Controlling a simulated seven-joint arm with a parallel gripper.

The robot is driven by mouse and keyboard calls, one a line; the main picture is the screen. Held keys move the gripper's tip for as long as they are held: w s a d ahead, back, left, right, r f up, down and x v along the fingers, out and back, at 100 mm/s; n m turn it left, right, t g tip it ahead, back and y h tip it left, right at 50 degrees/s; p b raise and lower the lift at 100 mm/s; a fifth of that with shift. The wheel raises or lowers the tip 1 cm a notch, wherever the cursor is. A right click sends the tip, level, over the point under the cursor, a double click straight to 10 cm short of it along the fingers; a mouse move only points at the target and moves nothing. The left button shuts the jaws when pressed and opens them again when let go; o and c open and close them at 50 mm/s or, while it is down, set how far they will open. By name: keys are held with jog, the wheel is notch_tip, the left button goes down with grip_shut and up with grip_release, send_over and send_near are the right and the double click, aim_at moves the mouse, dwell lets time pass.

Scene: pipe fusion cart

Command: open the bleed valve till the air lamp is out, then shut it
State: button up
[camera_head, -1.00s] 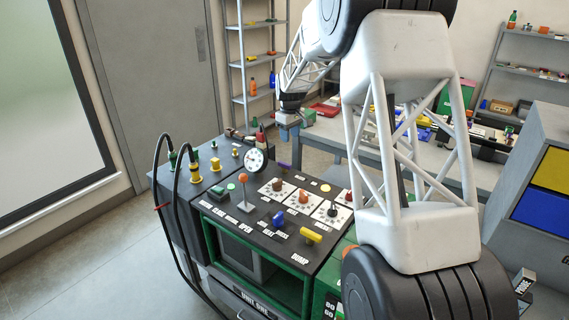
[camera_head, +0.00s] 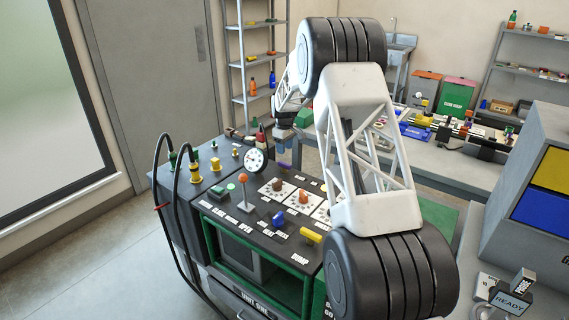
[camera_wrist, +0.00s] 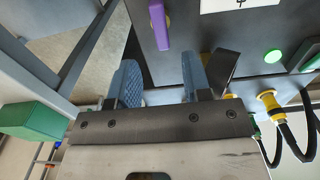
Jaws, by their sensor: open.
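A purple lever handle (camera_wrist: 159,25), which looks like the bleed valve's, stands at the panel edge in the wrist view. In the head view only a little purple (camera_head: 284,166) shows, just under my gripper (camera_head: 284,154). In the wrist view my gripper (camera_wrist: 160,68) is open, with two blue fingers apart and nothing between them. The handle lies beyond the fingertips, roughly in line with the gap, and I see no contact.
The cart's black panel (camera_head: 262,228) carries a dial gauge (camera_head: 256,161), an orange-knobbed lever (camera_head: 243,179), a blue knob (camera_head: 279,217) and a yellow handle (camera_head: 311,235). Black hoses (camera_head: 158,165) loop at the left. A grey workbench (camera_head: 440,165) stands behind my arm.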

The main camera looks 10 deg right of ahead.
aim_at(285, 163)
jog(key=shift+f, duration=0.15)
jog(key=shift+f, duration=3.75)
grip_shut()
